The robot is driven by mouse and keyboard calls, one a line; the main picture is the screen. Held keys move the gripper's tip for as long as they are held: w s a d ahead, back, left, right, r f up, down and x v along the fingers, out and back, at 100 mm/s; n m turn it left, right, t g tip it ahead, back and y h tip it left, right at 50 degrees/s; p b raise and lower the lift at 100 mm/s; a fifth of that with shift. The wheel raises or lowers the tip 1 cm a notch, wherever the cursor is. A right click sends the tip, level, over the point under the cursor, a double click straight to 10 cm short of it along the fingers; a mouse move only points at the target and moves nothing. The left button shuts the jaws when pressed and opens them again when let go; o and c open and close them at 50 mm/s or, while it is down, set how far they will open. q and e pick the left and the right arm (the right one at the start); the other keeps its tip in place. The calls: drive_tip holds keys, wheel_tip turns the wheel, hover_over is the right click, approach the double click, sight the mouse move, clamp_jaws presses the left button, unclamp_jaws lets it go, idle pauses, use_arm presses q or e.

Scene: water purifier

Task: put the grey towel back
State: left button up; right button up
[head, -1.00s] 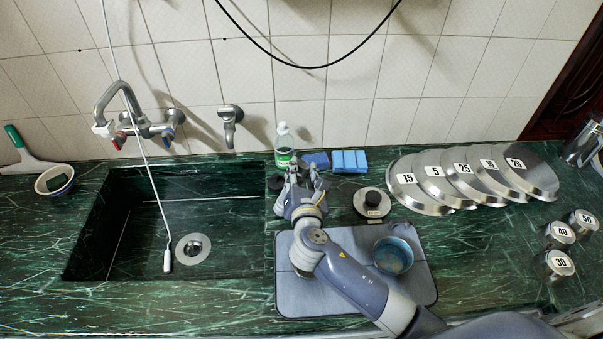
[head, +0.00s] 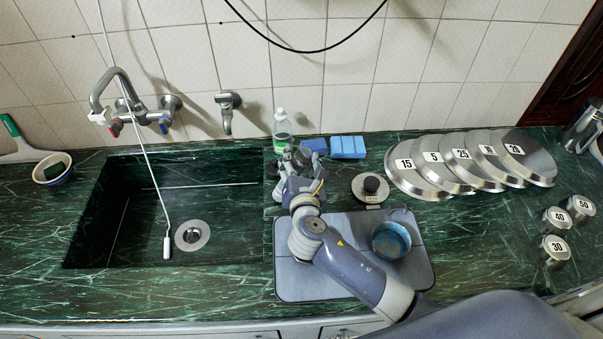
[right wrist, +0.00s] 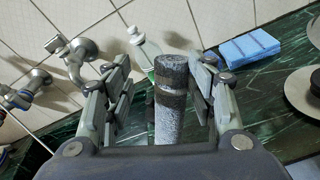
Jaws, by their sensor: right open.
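The grey towel (right wrist: 170,100) shows in the right wrist view as a speckled grey roll with a darker band. It stands between the two fingers of my right gripper (right wrist: 160,95), which are open on either side of it. In the head view my right gripper (head: 296,163) is over the counter just right of the sink, in front of the bottle. There the towel is hidden or too small to tell from the gripper. My left gripper is not in view.
A clear bottle (head: 282,125) and blue folded cloths (head: 347,147) are close behind the gripper. A grey mat (head: 300,285) with a blue bowl (head: 390,240) lies under my right arm. The sink (head: 150,245) is to the left. Numbered lids (head: 410,180) and weights (head: 553,250) are right.

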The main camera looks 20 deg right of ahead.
drive_tip(key=b+v, duration=0.1)
drive_tip(key=v, duration=1)
drive_tip(key=shift+s, duration=0.3)
drive_tip(key=shift+a+r, duration=0.1)
